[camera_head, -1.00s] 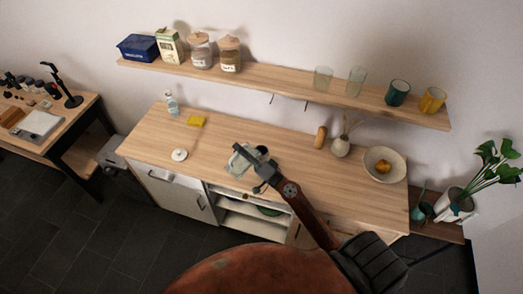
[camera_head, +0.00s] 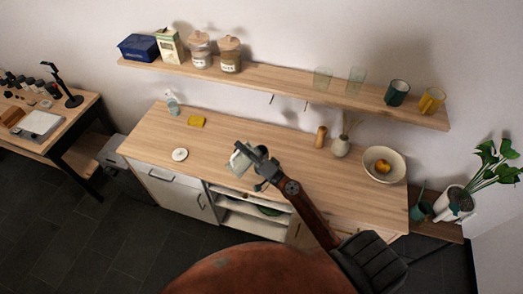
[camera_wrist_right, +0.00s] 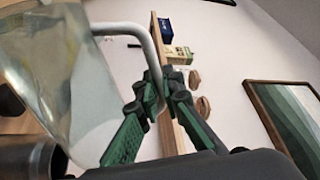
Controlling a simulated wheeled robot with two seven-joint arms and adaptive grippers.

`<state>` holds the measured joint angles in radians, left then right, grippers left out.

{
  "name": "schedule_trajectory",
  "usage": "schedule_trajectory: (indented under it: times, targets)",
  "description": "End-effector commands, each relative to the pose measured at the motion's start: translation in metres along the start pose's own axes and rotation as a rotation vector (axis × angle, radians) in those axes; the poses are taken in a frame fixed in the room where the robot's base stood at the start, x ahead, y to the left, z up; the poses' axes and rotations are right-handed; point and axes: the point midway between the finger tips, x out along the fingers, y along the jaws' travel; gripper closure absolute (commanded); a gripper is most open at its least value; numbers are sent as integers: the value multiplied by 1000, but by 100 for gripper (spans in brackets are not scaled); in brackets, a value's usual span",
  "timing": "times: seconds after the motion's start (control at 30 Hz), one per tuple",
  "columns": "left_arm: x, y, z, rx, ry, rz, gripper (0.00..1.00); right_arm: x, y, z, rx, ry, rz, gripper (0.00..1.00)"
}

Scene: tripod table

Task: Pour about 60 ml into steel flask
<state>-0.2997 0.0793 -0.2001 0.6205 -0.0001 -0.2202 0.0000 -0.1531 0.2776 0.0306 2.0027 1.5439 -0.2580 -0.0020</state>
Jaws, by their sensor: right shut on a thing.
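My right gripper (camera_head: 258,160) is above the middle of the wooden counter. In the right wrist view its green fingers (camera_wrist_right: 152,105) are shut on the pale curved handle of a clear jug (camera_wrist_right: 70,75). The jug also shows at the gripper's left in the head view (camera_head: 240,160), tilted. A grey steel cylinder with an open rim (camera_wrist_right: 32,157), which looks like the steel flask, is at the lower left of the wrist view, close to the jug. The gripper and jug hide most of it in the head view. I cannot see any liquid stream. My left gripper is not in view.
The counter (camera_head: 225,180) holds a spray bottle (camera_head: 172,104), yellow sponge (camera_head: 196,122), white disc (camera_head: 180,155), wooden shaker (camera_head: 321,136), vase (camera_head: 340,147) and fruit bowl (camera_head: 372,174). Above it, a shelf (camera_head: 290,86) carries jars, boxes, glasses and mugs.

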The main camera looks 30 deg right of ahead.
Motion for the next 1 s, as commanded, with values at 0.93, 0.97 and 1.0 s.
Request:
schedule_trajectory:
  times: [0.93,0.97,1.0]
  targets:
    - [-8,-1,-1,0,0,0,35,1,-3,-14,76,16,-2,100]
    - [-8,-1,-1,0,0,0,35,1,-3,-15,78,17,-2,100]
    - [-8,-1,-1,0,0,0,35,1,-3,-16,82,17,-2,100]
